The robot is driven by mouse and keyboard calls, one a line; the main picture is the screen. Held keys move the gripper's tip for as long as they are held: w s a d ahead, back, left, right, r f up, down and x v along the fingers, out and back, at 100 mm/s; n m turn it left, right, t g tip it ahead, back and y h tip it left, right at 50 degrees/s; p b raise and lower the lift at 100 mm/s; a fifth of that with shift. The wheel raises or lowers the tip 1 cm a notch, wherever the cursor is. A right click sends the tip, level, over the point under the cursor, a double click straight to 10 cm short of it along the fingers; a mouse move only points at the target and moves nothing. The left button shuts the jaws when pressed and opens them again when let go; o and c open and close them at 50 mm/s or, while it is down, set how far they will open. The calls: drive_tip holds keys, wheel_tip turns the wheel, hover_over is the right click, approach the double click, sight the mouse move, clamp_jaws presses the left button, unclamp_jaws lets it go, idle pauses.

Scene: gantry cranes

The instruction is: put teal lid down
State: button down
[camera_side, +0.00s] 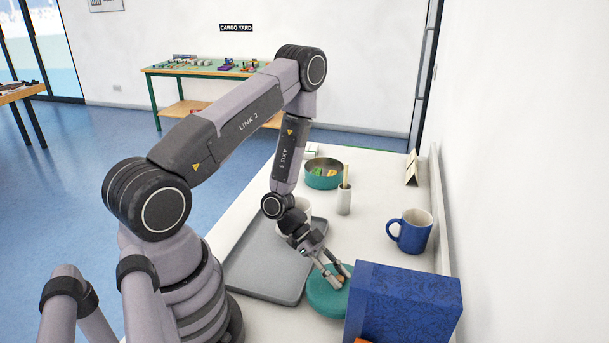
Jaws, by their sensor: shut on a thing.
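The teal lid (322,300) is a flat round disc with a small tan knob at its top. It is low over the white table, right of the grey tray and partly behind the blue patterned box. My gripper (339,283) points down at the lid, with its fingers shut on the knob. I cannot tell whether the lid touches the table. A teal round bowl (324,181) with coloured pieces inside stands uncovered farther back on the table.
A grey tray (262,282) lies left of the lid, with a white cup (297,212) at its far end. A blue patterned box (408,300) stands close at the right. A blue mug (410,232), a small white holder (344,200) and a folded card (412,168) stand farther back.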

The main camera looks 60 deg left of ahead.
drive_tip(key=r, duration=0.5)
drive_tip(key=shift+w+a+r, duration=0.1)
drive_tip(key=shift+w+r, duration=0.1)
drive_tip(key=shift+w, duration=0.15)
drive_tip(key=w+a+r+n+t+y, duration=0.2)
drive_tip(key=w+r+n+t+y, duration=0.3)
drive_tip(key=w, duration=0.4)
drive_tip(key=w+a+r+n+t+y, duration=0.2)
drive_tip(key=w+r+n+y, duration=0.35)
drive_tip(key=r+n, duration=0.2)
drive_tip(key=s, duration=0.1)
drive_tip(key=s+r, duration=0.1)
drive_tip(key=s+n, duration=0.1)
drive_tip(key=shift+s+a+r, duration=0.1)
drive_tip(key=shift+s+r, duration=0.1)
drive_tip(key=shift+r, duration=0.1)
